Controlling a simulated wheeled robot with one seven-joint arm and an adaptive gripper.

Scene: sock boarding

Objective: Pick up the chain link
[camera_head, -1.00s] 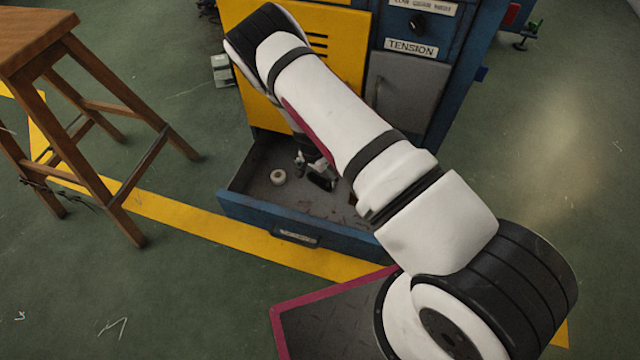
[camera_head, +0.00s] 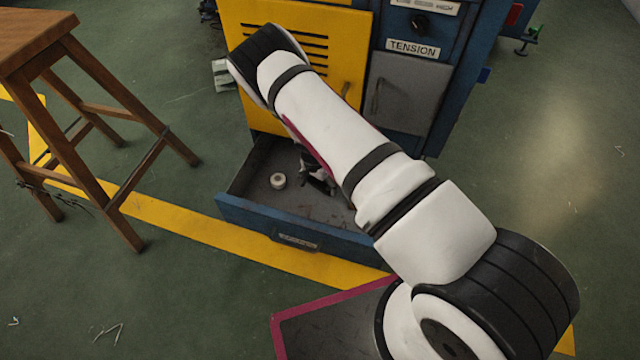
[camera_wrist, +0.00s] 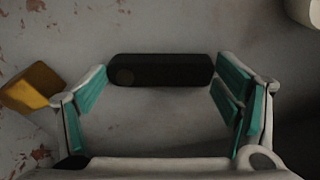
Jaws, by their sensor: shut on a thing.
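The chain link (camera_wrist: 160,70) is a dark, rounded-end bar, seen in the wrist view lying crosswise between my fingertips. My gripper (camera_wrist: 161,73) is shut on it, with a teal-padded finger at each end. In the head view my gripper (camera_head: 316,176) is low inside the open blue drawer (camera_head: 262,217), partly hidden by my arm. I cannot make out the link clearly in that view. The drawer's worn grey floor is below the link; I cannot tell whether they touch.
A pale roll (camera_head: 278,180) lies in the drawer left of my gripper. A yellow piece (camera_wrist: 32,88) lies left of my fingers in the wrist view. The yellow-and-blue cabinet (camera_head: 410,70) stands behind the drawer. A wooden stool (camera_head: 75,95) stands at the left.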

